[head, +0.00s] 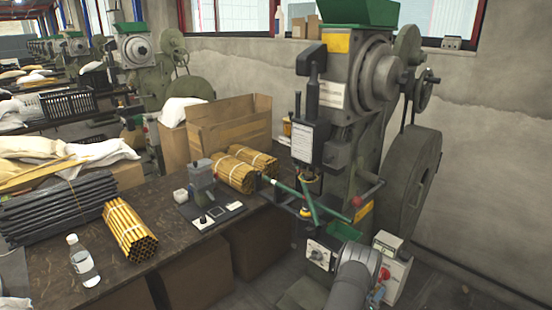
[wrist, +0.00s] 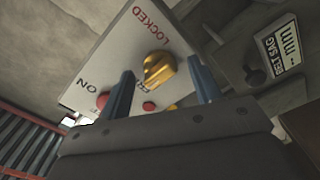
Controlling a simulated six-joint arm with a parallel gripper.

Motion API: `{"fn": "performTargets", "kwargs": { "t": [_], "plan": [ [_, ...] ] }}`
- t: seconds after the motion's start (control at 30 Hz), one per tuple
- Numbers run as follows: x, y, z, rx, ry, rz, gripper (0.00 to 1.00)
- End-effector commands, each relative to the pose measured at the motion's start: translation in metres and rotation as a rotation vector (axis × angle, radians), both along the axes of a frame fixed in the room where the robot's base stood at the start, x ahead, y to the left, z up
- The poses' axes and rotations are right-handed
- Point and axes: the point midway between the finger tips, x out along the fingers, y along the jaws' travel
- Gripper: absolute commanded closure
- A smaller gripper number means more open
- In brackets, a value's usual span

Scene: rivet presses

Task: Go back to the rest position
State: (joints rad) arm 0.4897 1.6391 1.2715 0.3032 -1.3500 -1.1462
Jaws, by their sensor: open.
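My gripper shows in the wrist view (wrist: 160,88) with its two blue fingers apart and nothing between them. Behind the fingers is a white panel (wrist: 122,45) marked LOCKED and ON. A yellow knob (wrist: 158,68) on it appears between the fingertips; I cannot tell whether they touch it. A red button (wrist: 149,106) lies below the knob, and another red part is partly hidden by the left finger. In the head view my grey arm is at the bottom right, in front of the press (head: 345,110); my gripper cannot be made out there.
In the head view, a white box (head: 398,272) with a red knob stands beside my arm. The workbench (head: 190,255) at left holds rod bundles (head: 130,230) and a bottle (head: 83,262).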

Motion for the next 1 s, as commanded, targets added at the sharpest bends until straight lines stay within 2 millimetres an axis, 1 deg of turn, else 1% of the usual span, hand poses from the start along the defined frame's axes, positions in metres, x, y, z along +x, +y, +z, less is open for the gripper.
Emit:
{"fn": "performTargets", "kwargs": {
  "t": [1.0],
  "plan": [
    [-0.0001,0.0001,0.0000,0.581,-0.581,0.000,0.42]
  ]
}}
